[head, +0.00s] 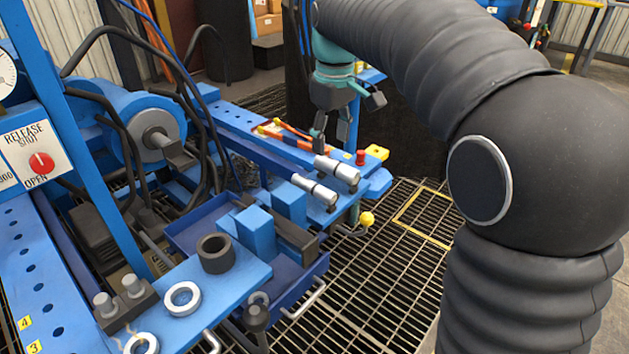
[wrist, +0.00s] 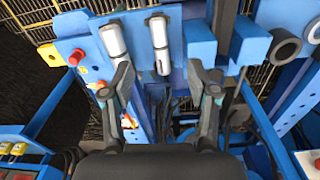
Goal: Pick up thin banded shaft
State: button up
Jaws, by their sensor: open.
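The thin banded shaft (head: 314,189) is a slim silver cylinder with dark bands. It lies on the blue bench rail, beside a thicker silver shaft (head: 336,169). In the wrist view the thin shaft (wrist: 158,38) stands upright in the picture, ahead of and between my finger directions, with the thicker shaft (wrist: 112,38) to its left. My gripper (head: 332,126) is open and empty, behind and above the shafts in the head view. Its two spread fingers also show in the wrist view (wrist: 160,82). I see no contact with either shaft.
Blue blocks (head: 256,232) stand near the thin shaft. A dark ring (head: 215,254) and a pale ring (head: 182,299) sit on the front bench. A red button (head: 361,157) and orange-handled tool (head: 290,131) are near the shafts. Open grating (head: 400,270) lies right.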

jog(key=w+a+f+n, duration=0.1)
jog(key=w+a, duration=0.1)
jog(key=a, duration=0.1)
jog(key=b, duration=0.1)
send_over(319, 186)
jog(key=shift+g, duration=0.3)
jog(key=f, duration=0.8)
jog(key=shift+s+a+f, duration=0.15)
jog(key=shift+s+f, duration=0.1)
jog(key=shift+f, duration=0.05)
jog(key=shift+w+f+b, duration=0.2)
jog(key=shift+f+b, duration=0.35)
jog(key=shift+f, duration=2.05)
jog(key=shift+c, duration=0.2)
grip_shut()
